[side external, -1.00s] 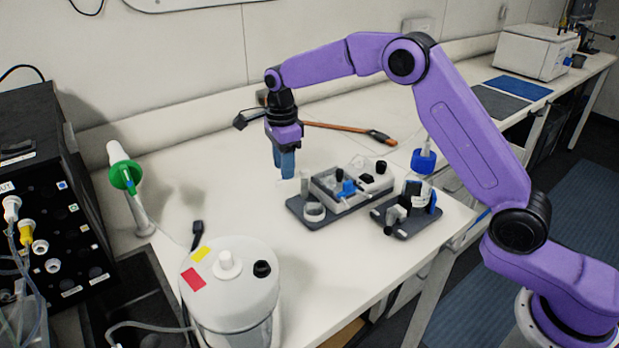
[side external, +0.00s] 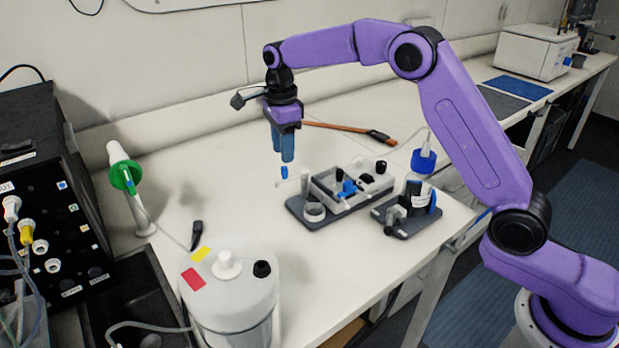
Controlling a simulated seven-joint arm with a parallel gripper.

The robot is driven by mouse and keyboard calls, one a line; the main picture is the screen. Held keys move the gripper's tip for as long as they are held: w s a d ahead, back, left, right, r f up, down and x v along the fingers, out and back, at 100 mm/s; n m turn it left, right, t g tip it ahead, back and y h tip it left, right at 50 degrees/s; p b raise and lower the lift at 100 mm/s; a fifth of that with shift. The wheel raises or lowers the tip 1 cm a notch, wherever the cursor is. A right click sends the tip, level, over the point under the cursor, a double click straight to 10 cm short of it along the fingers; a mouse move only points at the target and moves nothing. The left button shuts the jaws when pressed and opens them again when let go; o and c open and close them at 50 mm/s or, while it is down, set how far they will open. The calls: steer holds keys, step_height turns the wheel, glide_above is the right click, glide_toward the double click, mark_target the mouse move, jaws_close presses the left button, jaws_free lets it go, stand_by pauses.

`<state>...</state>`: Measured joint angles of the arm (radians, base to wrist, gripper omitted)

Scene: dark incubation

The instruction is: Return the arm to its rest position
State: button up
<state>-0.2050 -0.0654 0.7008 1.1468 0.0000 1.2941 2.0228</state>
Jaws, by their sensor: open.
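My purple arm is bent up and over the white bench. My gripper (side external: 287,158) points straight down with two blue fingers. It is open, nothing shows between the fingers, and it hangs in the air left of the grey device. What the piece rests on is hard to tell.
A grey device with blue and black knobs (side external: 350,188) and a bottle on a dark base (side external: 415,192) stand to the right. A white lidded vessel (side external: 228,285) is in front. A orange-handled tool (side external: 345,128) lies behind. A green-collared funnel (side external: 125,175) stands left.

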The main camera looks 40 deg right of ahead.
steer(key=s+a+r+n, duration=0.1)
steer(key=s+r+n, duration=0.1)
steer(key=s+n, duration=0.7)
steer(key=s+a+r+n, duration=0.1)
steer(key=s+n, duration=0.5)
steer(key=s, duration=0.4)
steer(key=s+d+f+n, duration=0.2)
steer(key=s+d+n, duration=0.4)
steer(key=s, duration=0.5)
steer(key=s+d+f+n, duration=0.2)
steer(key=s+d+n, duration=0.4)
steer(key=s+n, duration=0.5)
steer(key=shift+s+n, duration=0.3)
steer(key=shift+s, duration=0.45)
steer(key=shift+w+r, duration=0.1)
steer(key=shift+w, duration=0.05)
steer(key=shift+c, duration=0.2)
